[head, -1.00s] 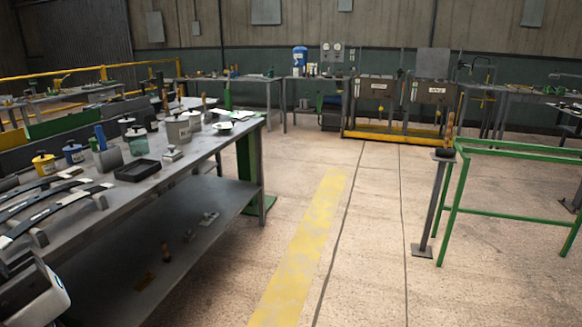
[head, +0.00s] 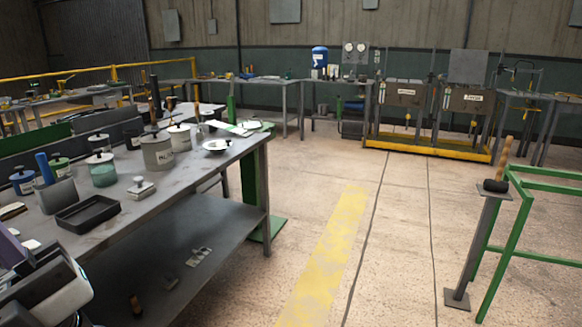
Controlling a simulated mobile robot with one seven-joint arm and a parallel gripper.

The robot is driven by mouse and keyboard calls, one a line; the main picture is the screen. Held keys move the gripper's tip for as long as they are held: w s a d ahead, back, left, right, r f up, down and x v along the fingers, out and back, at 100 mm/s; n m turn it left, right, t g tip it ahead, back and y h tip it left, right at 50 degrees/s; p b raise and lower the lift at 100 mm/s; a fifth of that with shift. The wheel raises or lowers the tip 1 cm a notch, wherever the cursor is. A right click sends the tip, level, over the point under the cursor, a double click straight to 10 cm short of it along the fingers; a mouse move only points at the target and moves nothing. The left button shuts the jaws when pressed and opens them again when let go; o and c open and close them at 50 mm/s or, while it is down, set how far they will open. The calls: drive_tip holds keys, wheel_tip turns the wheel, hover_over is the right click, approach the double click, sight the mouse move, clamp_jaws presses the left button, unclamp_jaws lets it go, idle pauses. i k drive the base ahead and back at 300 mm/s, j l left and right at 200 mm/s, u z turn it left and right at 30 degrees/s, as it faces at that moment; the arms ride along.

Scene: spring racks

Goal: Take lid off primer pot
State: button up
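Several lidded pots stand on the grey steel bench at the left. The largest is a grey pot (head: 157,153) with a lid, knob and a label too small to read for sure. A cream pot (head: 181,138) stands behind it to the right, and a pale pot (head: 99,145) behind to the left. A teal jar (head: 103,175), a green pot (head: 60,169) and a blue pot (head: 22,183) stand further left. All appear lidded. I cannot tell which one is the primer pot. Part of my arm shows at the lower left; my gripper's fingers are not visible.
The bench (head: 190,176) also holds a black tray (head: 88,212), a small knobbed block (head: 140,187) and a white dish (head: 217,146). Its lower shelf (head: 175,245) carries small parts. Open floor with a yellow stripe (head: 325,250) lies right; a green frame (head: 510,230) stands beyond.

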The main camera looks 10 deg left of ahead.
sight(98, 137)
drive_tip(key=i+l+u, duration=0.1)
drive_tip(key=i+u, duration=0.25)
drive_tip(key=i, duration=0.15)
drive_tip(key=i+l+u, duration=0.6)
drive_tip(key=i+u, duration=0.15)
drive_tip(key=i+l+u, duration=0.3)
drive_tip(key=u, duration=0.15)
